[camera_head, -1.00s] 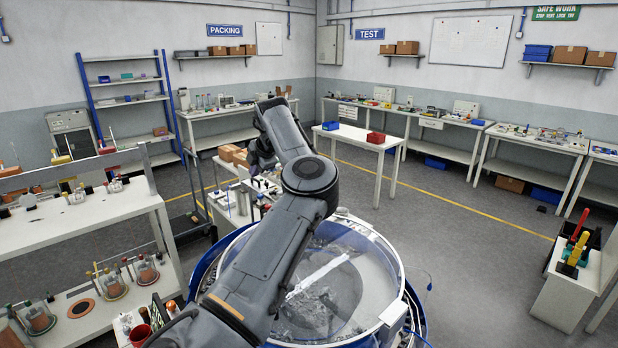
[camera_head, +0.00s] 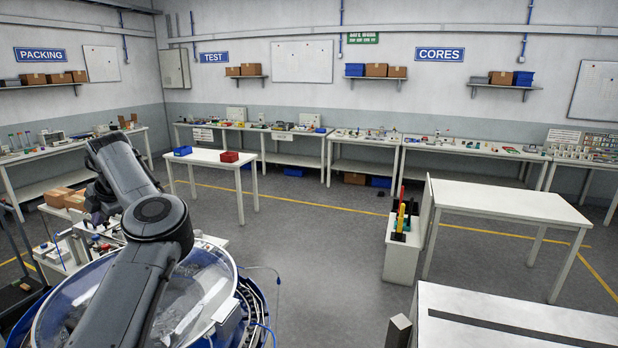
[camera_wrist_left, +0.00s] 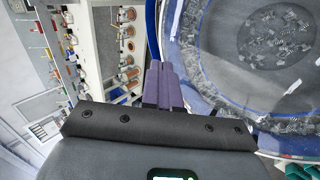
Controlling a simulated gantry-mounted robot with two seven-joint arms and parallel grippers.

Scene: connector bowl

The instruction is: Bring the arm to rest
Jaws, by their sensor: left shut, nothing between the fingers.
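My left arm reaches over a large round bowl (camera_head: 208,283) with a clear rim at the lower left of the head view. My left gripper (camera_head: 95,217) hangs beyond the bowl, partly hidden behind the arm and small against the bench clutter. In the left wrist view, its two purple fingers (camera_wrist_left: 160,68) are together and empty, beside the bowl's edge. The bowl (camera_wrist_left: 206,82) fills the right of that view, with many small grey connectors (camera_wrist_left: 278,38) on its floor. My right gripper is in neither view.
A small white table (camera_head: 212,157) with a blue bin (camera_head: 182,151) and a red bin (camera_head: 229,157) stands beyond the bowl. A white table (camera_head: 505,200) and a dark-slotted bench (camera_head: 520,318) are at right. The middle floor is open.

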